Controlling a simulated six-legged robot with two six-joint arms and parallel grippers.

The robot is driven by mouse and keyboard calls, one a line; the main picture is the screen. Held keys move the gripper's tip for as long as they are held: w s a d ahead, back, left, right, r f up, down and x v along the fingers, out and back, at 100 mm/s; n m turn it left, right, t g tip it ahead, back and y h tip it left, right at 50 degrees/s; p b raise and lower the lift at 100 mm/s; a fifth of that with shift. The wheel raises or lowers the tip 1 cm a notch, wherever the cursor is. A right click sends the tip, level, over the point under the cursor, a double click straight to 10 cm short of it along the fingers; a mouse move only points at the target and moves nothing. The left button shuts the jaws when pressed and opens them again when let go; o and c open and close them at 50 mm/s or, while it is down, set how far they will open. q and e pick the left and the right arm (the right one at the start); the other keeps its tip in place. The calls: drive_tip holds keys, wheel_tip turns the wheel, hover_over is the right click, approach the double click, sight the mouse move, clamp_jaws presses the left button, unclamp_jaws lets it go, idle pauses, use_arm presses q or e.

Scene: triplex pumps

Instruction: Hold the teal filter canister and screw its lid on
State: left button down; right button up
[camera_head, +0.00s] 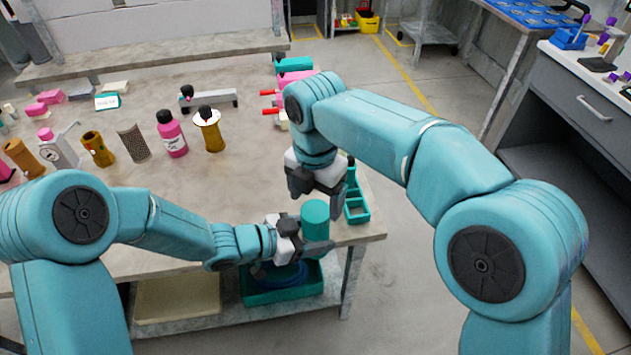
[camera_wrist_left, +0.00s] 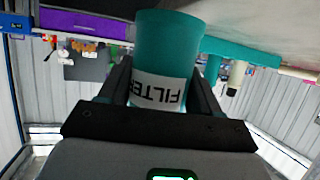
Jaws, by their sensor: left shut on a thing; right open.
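The teal filter canister (camera_head: 318,232) is held upright near the table's front right corner. My left gripper (camera_head: 306,240) is shut on its side. In the left wrist view the canister (camera_wrist_left: 165,50) stands between the two fingers, with its white FILTER label upside down in the picture. The canister's top is plain teal in the head view; I cannot tell whether a lid sits on it, and I make out no separate lid. My right gripper (camera_head: 315,198) is open and points down just above the canister's top, with nothing visible between its fingers.
A teal divided tray (camera_head: 356,210) stands at the table's right edge, close to both grippers. Several bottles and cylinders, including a pink bottle (camera_head: 172,135), stand farther left. A teal crate (camera_head: 283,297) is on the shelf below. The table (camera_head: 250,185) is bare left of the canister.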

sight(316, 211)
drive_tip(key=shift+f, duration=1.7)
drive_tip(key=c, duration=1.1)
drive_tip(key=m, duration=1)
drive_tip(key=shift+m, duration=0.3)
drive_tip(key=m, duration=0.3)
